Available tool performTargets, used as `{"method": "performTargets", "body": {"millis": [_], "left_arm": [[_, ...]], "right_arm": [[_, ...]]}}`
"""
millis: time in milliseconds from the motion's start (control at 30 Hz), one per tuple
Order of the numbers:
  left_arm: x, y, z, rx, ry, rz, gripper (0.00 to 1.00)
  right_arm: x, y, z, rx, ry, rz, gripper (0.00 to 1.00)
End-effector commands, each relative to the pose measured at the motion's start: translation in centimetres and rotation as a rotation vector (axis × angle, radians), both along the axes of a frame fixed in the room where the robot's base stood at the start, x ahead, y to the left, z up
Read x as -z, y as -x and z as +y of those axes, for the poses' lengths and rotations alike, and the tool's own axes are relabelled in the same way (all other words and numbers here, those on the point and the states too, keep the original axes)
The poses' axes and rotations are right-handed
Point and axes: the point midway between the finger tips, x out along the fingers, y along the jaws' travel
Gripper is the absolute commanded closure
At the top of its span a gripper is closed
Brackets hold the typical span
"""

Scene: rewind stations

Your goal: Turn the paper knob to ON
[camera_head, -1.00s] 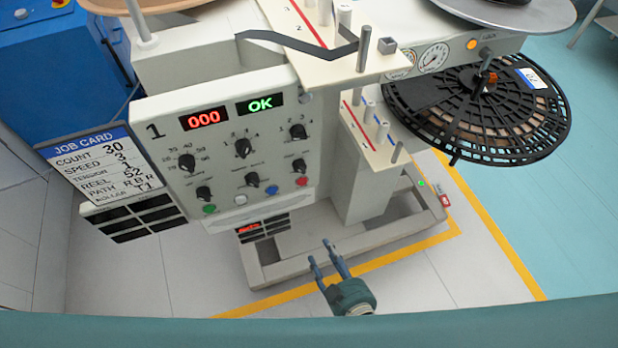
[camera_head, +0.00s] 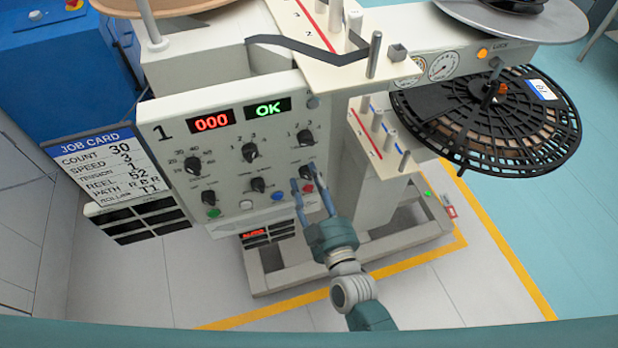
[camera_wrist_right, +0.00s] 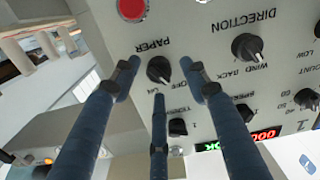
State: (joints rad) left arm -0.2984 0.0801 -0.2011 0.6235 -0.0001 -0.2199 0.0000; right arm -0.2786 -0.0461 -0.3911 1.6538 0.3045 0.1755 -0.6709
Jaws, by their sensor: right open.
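The paper knob (camera_head: 307,171) is a small black knob at the lower right of the white control panel (camera_head: 165,128). In the right wrist view, the paper knob (camera_wrist_right: 158,69) sits under an upside-down PAPER label, with OFF beside it. Its exact pointer setting is hard to tell. My right gripper (camera_head: 303,174) is open in front of this knob. In the right wrist view its blue fingers (camera_wrist_right: 158,76) reach to both sides of the knob, with a third finger below. I cannot tell whether they touch it. My left gripper is out of view.
The direction knob (camera_head: 258,185) and tension knob (camera_head: 305,138) are close by. A red button (camera_wrist_right: 131,9) lies close to the paper knob. The display reads 000 and OK (camera_head: 268,108). A black reel (camera_head: 480,120) overhangs at right; a job card (camera_head: 110,165) hangs at left.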

Motion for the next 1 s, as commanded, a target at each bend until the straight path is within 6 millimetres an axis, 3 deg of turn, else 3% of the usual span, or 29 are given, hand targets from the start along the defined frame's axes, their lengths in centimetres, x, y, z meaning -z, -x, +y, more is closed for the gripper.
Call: {"method": "performTargets", "body": {"millis": [400,600,633,1000], "left_arm": [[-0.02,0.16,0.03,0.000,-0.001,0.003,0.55],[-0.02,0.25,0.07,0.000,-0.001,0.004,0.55],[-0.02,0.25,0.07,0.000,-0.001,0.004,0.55],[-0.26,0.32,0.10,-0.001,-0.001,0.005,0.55]], "right_arm": [[0.02,-0.83,0.26,0.000,0.000,0.000,0.57],[0.00,-0.81,0.28,-0.001,0.000,0.000,0.97],[0.00,-0.81,0.30,-0.001,-0.001,0.001,0.99],[-0.15,-0.80,0.37,-0.002,-0.053,0.016,0.99]]}}
